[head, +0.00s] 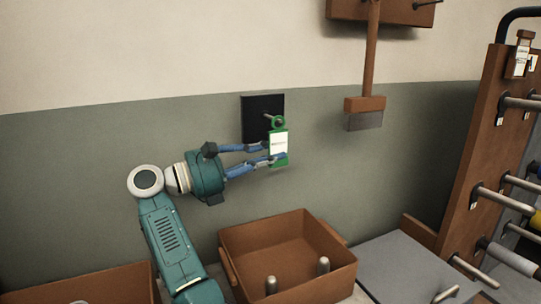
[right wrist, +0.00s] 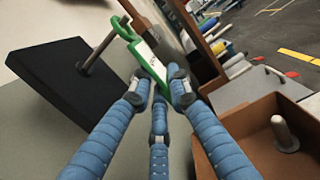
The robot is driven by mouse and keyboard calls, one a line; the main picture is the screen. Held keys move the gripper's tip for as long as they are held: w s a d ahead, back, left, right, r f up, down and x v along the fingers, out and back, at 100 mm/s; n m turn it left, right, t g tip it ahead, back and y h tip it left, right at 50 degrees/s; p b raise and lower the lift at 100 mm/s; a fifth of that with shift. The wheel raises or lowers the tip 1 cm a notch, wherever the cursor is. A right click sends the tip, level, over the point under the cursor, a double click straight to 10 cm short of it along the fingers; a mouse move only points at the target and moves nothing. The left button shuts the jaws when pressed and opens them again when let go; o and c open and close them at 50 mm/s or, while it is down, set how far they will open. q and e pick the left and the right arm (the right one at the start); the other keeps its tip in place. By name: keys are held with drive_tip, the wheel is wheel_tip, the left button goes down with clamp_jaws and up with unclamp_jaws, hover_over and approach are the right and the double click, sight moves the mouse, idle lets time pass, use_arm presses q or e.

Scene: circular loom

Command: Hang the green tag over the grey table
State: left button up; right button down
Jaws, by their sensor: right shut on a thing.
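The green tag (head: 279,158) has a white label and a ring at its top. My right gripper (head: 270,152) is shut on the tag's lower part and holds it upright in front of the wall. In the right wrist view the blue fingers (right wrist: 163,88) close on the tag (right wrist: 127,52). The ring is at the tip of a metal peg (head: 268,116) that sticks out of a black plate (head: 252,103); the peg also shows in the wrist view (right wrist: 102,48). I cannot tell whether the peg passes through the ring. The grey table (head: 395,262) is at the lower right. My left gripper is not in view.
A brown box (head: 240,246) with upright metal pegs stands below the tag. A brown brush-like tool (head: 366,104) hangs on the wall to the right. A wooden rack (head: 466,160) with metal rods stands far right. The wall around the plate is clear.

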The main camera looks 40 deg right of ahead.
drive_tip(key=shift+f+b, duration=0.2)
drive_tip(key=shift+b, duration=0.3)
drive_tip(key=c, duration=1.6)
unclamp_jaws()
drive_tip(key=shift+o, duration=0.2)
